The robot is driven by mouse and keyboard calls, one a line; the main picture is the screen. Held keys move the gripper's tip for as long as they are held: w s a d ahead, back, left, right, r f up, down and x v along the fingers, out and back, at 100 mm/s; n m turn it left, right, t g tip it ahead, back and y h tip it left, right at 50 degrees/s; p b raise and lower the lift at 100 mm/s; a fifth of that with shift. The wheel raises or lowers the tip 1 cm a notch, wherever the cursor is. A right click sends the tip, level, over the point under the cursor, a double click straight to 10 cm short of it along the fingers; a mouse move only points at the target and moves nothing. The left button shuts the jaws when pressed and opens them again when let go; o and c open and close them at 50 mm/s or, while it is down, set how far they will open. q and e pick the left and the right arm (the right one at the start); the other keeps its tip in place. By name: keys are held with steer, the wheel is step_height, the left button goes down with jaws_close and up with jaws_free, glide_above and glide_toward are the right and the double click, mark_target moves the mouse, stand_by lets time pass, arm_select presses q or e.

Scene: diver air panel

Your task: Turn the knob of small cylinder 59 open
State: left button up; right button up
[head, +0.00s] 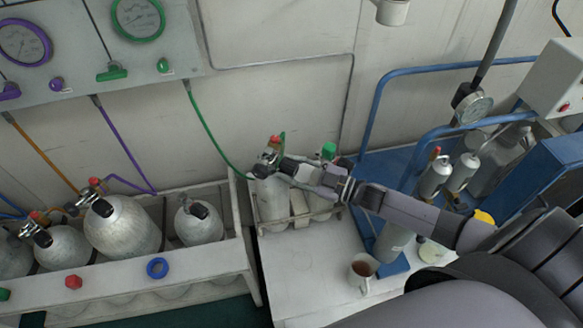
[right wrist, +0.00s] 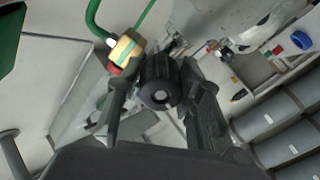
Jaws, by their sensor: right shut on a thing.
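A small grey cylinder (head: 271,200) stands upright in a white rack on the bench, with a valve and a green hose at its top. No number can be read on it. Its black knob (right wrist: 158,92) shows end-on in the right wrist view, beside a brass fitting (right wrist: 125,47) with a green hose. My right gripper (head: 287,167) reaches in from the right at valve height. Its fingers are shut on the black knob, one on each side. The gripper hides part of the valve in the head view. My left gripper is not in view.
A second cylinder with a green top (head: 328,151) stands just right in the same rack. A mug (head: 362,270) stands on the bench in front. Larger cylinders (head: 122,228) fill a white rack at left. A blue frame (head: 372,115) stands behind my right arm.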

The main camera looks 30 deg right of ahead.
stand_by(0.3)
steer(key=o, duration=1.2)
